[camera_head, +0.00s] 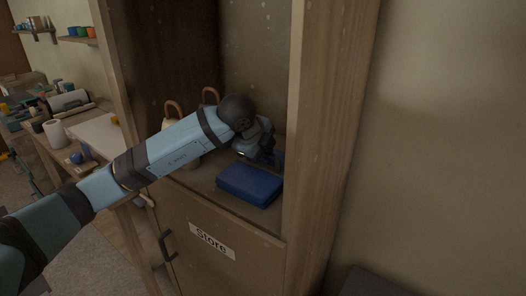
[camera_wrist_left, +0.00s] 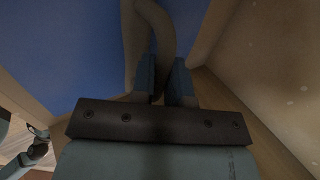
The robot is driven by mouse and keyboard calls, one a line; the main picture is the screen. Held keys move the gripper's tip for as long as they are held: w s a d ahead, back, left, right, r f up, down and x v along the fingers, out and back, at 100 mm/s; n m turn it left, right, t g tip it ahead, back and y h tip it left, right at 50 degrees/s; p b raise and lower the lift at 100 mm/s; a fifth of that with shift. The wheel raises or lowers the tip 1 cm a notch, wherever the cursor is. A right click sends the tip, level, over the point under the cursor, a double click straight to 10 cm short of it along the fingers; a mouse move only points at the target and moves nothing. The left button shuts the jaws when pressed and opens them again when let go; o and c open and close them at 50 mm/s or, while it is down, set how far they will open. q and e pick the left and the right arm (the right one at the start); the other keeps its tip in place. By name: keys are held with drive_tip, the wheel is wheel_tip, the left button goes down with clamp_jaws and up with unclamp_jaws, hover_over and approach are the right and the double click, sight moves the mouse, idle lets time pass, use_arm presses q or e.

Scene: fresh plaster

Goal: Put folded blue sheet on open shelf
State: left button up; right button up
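The folded blue sheet (camera_head: 249,185) is a flat blue block lying on the open shelf (camera_head: 205,181) of the wooden cabinet, near its front edge. It fills the upper left of the left wrist view (camera_wrist_left: 70,50). My left gripper (camera_head: 265,158) is inside the cabinet, just behind and above the sheet. In the left wrist view its two fingers (camera_wrist_left: 163,82) are close together on a curved grey-brown strap (camera_wrist_left: 150,35) that runs over the blue surface. The strap seems to belong to the sheet. The fingertips are partly hidden in the head view. My right gripper is not in view.
Objects with brown loop handles (camera_head: 173,106) stand on the shelf behind my left arm. A right cabinet post (camera_head: 312,150) stands close to the gripper. A cluttered workbench (camera_head: 90,133) lies to the left.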

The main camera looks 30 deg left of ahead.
use_arm(q)
drive_tip(key=o, duration=0.4)
drive_tip(key=shift+r, duration=0.15)
drive_tip(key=d+v, duration=0.1)
drive_tip(key=v, duration=1)
drive_tip(key=shift+s+a+r, duration=0.25)
drive_tip(key=shift+a+r, duration=0.1)
drive_tip(key=shift+a, duration=0.15)
drive_tip(key=shift+f, duration=0.1)
